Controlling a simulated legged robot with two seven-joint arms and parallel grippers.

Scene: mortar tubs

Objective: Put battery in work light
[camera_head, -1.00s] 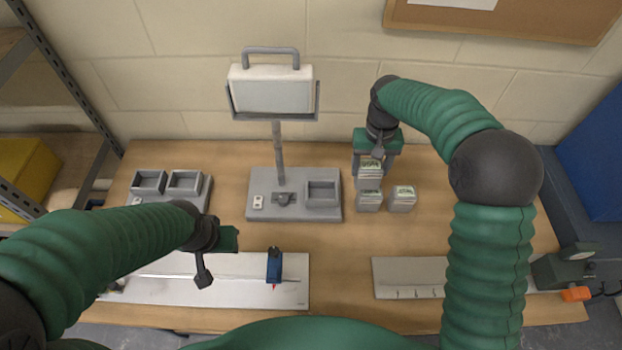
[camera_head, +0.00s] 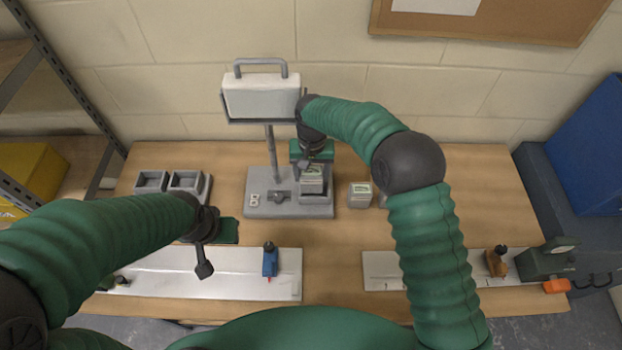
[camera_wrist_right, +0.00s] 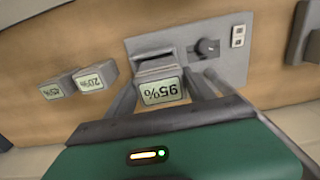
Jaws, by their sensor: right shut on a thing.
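The work light has a white lamp head (camera_head: 262,97) on a grey post and a grey base (camera_head: 262,207) with a knob, an outlet and a square socket. My right gripper (camera_head: 312,172) is shut on a grey battery (camera_head: 313,183) over the socket at the base's right. In the right wrist view, this battery (camera_wrist_right: 160,91) reads 95% and sits between the fingers, overlapping the socket (camera_wrist_right: 155,58). How deep it sits, I cannot tell. Two other batteries (camera_wrist_right: 95,78) stand beside the base.
A grey two-bay unit (camera_head: 170,185) stands at the back left of the wooden table. White boards (camera_head: 215,270) lie along the front with a blue clamp (camera_head: 269,260) and an orange one (camera_head: 496,262). The table right of the batteries (camera_head: 360,195) is clear.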

